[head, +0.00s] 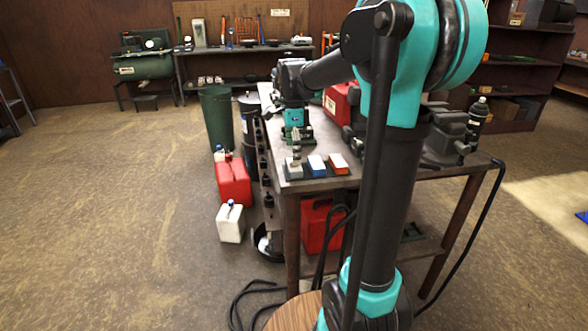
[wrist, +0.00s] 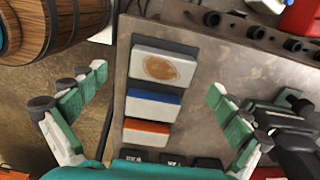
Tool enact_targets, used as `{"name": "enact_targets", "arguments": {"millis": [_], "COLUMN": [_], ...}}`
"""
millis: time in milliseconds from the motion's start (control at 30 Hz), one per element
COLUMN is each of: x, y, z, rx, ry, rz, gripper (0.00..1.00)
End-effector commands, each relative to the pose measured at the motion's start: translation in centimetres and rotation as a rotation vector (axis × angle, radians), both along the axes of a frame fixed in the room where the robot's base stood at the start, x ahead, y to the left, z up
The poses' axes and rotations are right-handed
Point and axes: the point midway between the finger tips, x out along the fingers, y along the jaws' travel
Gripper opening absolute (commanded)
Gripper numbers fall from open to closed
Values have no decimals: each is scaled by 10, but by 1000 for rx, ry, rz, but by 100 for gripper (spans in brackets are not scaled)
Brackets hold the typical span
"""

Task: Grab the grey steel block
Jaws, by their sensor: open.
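The grey steel block (wrist: 162,67) has a brown oval patch on its top face and lies first in a row of blocks on the workbench. In the head view the grey block (head: 293,170) is at the bench's near left corner, partly hidden by my gripper (head: 296,150) just above it. In the wrist view my gripper (wrist: 158,80) is open, with one green-padded finger on each side of the row and nothing between them held. A blue-and-white block (wrist: 153,105) and an orange-and-white block (wrist: 146,132) lie beside the grey one.
The workbench (head: 320,183) has a bare strip in front of the blocks. A black vise-like tool (head: 440,145) and a spray bottle (head: 477,115) stand to the right. Red (head: 233,182) and white (head: 230,222) canisters stand on the floor left of the bench.

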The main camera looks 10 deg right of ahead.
Motion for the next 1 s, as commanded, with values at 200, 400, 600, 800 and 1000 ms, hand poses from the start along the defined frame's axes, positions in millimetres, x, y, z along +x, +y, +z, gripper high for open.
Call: {"name": "enact_targets", "arguments": {"millis": [200,400,600,800,1000], "x": [5,4,4,4,4], "y": [-5,-5,-5,-5,-5], "z": [-31,-45,-46,-46,-46], "rx": [0,-1,-1,-1,-1], "ry": [0,-1,-1,-1,-1], "rz": [0,0,0,0,0], "gripper": [100,100,100,75,50]}}
